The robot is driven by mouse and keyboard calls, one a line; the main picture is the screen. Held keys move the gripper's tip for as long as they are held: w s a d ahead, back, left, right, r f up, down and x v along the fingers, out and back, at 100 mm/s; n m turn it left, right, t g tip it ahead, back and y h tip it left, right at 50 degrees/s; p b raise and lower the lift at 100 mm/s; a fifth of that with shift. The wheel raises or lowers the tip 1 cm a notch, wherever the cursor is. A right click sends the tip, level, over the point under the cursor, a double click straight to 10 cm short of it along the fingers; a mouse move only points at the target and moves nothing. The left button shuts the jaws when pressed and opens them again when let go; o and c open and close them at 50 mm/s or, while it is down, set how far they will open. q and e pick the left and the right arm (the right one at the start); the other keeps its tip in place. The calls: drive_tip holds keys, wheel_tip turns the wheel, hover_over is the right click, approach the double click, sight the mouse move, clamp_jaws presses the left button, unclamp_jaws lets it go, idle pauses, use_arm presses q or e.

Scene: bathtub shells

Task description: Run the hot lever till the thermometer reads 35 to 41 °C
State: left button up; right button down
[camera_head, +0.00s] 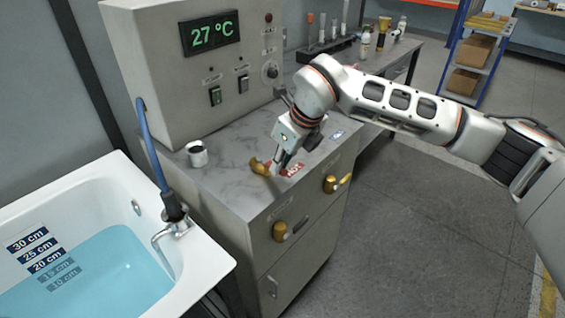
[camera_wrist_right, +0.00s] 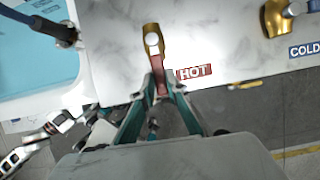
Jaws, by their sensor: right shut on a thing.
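The thermometer display (camera_head: 212,34) reads 27 °C in green digits. The brass hot lever (camera_head: 261,166) stands on the counter beside the red HOT label (camera_head: 293,170). It also shows in the right wrist view (camera_wrist_right: 152,40), with a red part reaching between my fingers. My right gripper (camera_head: 280,165) is shut on this lever; its fingertips show in the wrist view (camera_wrist_right: 161,86). The cold lever (camera_wrist_right: 278,18) stands near the blue COLD label (camera_wrist_right: 304,50). My left gripper is not seen in the head view.
The white bathtub (camera_head: 218,262) holds blue water (camera_head: 110,268), with its surface near the 20 cm mark. A spout (camera_head: 170,232) with a blue hose (camera_head: 150,145) is at its edge. A small cup (camera_head: 197,155) stands on the counter. Brass knobs (camera_head: 281,231) stick out of the cabinet front.

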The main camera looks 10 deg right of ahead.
drive_tip(key=c, duration=2)
unclamp_jaws()
drive_tip(key=shift+a+r, duration=0.1)
drive_tip(key=shift+r, duration=0.05)
drive_tip(key=v, duration=1.2)
